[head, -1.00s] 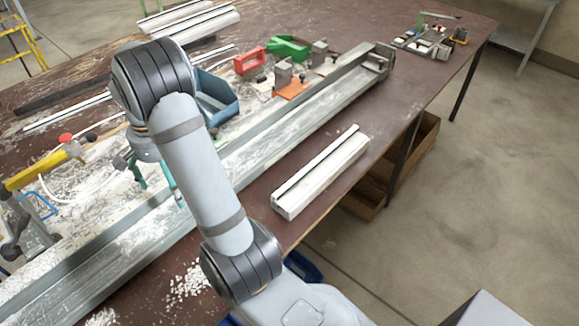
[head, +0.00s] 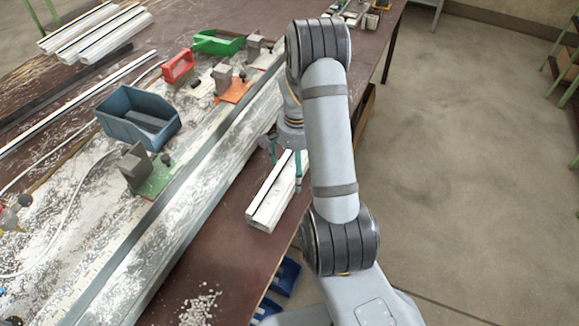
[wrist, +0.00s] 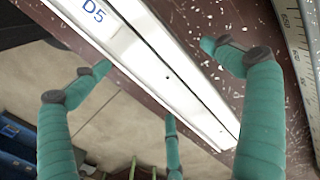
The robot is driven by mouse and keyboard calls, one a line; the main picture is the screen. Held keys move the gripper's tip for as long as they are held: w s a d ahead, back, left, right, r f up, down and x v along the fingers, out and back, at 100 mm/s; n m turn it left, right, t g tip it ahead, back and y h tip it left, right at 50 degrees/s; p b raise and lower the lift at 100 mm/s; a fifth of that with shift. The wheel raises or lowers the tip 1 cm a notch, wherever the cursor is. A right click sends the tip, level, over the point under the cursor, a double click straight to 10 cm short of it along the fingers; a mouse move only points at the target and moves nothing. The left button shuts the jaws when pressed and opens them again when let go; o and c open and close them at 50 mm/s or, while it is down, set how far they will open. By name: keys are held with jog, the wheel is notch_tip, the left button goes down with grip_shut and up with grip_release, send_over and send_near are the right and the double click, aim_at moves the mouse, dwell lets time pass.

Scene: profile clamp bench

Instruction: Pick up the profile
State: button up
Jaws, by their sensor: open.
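The white profile (head: 263,212) lies on the brown bench top near its front edge. My arm hides its far part in the head view. In the wrist view the profile (wrist: 160,65) runs diagonally between the fingers, with a "D5" label at its upper left and a dark line along it. My gripper (head: 285,168) is over the profile with its teal fingers pointing down. In the wrist view my gripper (wrist: 150,85) is open and empty, its fingers spread on both sides of the profile. I cannot tell how high the fingertips are above the bench.
A long metal rail (head: 165,235) with a ruler runs beside the profile. A blue bin (head: 138,115), a red holder (head: 178,66) and a green bin (head: 217,41) stand behind it. More white profiles (head: 95,35) lie at the back left. White chips (head: 198,305) litter the near bench.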

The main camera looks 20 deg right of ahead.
jog(key=shift+a+f, duration=0.1)
jog(key=shift+f, duration=0.3)
jog(key=shift+c, duration=0.8)
jog(key=c, duration=1.5)
jog(key=shift+c, duration=0.3)
jog(key=shift+r, duration=0.1)
